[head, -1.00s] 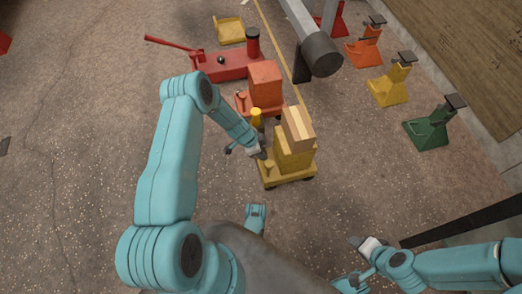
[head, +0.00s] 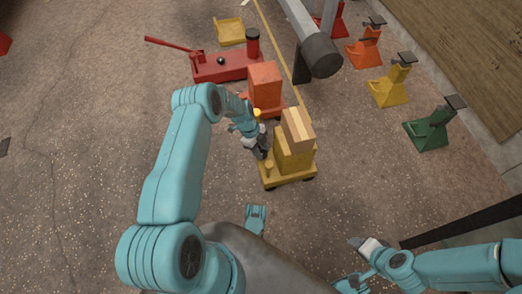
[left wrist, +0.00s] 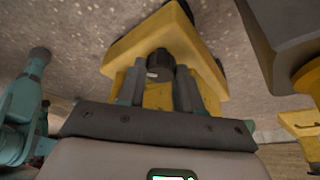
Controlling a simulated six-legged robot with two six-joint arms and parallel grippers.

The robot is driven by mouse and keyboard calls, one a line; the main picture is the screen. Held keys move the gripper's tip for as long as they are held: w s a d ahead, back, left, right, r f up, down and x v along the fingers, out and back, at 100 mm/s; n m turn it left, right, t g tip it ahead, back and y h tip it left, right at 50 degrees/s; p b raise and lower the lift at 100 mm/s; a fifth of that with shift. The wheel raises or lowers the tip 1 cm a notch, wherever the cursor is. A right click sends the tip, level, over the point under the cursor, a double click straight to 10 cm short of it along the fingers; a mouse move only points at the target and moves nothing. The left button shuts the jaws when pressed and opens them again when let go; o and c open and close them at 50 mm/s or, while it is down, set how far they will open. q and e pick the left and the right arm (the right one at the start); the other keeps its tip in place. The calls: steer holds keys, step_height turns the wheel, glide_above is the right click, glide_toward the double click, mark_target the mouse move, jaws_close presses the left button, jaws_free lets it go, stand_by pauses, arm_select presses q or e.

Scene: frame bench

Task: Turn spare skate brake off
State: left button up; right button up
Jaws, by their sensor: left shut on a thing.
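The yellow skate (head: 290,179) stands on the floor in front of me, with a yellow block (head: 293,157) and a wooden block (head: 298,130) stacked on it. My left gripper (head: 260,152) is at its left side. In the left wrist view, the fingers of my left gripper (left wrist: 160,85) are shut on a dark round knob (left wrist: 160,62) against a yellow body (left wrist: 188,45). The knob's setting cannot be told, and its lower part is hidden between the fingers. My right gripper (head: 362,246) is low at the right, away from the skate; its jaws are too small to read.
An orange-red skate with a block (head: 265,85) stands just behind the yellow skate. A red jack (head: 226,66) with a long handle is beyond it. A grey beam (head: 312,45) hangs at upper right. Orange, yellow and green stands (head: 432,127) line the right.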

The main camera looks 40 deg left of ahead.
arm_select(q)
steer(key=shift+m+g, duration=0.3)
steer(key=shift+m, duration=0.6)
steer(key=shift+d, duration=0.1)
steer(key=o, duration=1)
steer(key=shift+o, duration=0.2)
steer(key=shift+w+r, duration=0.1)
steer(key=p+v, duration=0.5)
steer(key=v, duration=1.1)
steer(key=shift+p, duration=0.3)
arm_select(e)
steer(key=s+r+g, duration=0.1)
steer(key=s+r, duration=0.3)
steer(key=r, duration=0.1)
steer(key=shift+a+r+g, duration=0.25)
steer(key=shift+a+g, duration=0.05)
steer(key=shift+a, duration=0.1)
arm_select(q)
steer(key=shift+w+r, duration=0.1)
arm_select(e)
steer(key=shift+s, duration=0.1)
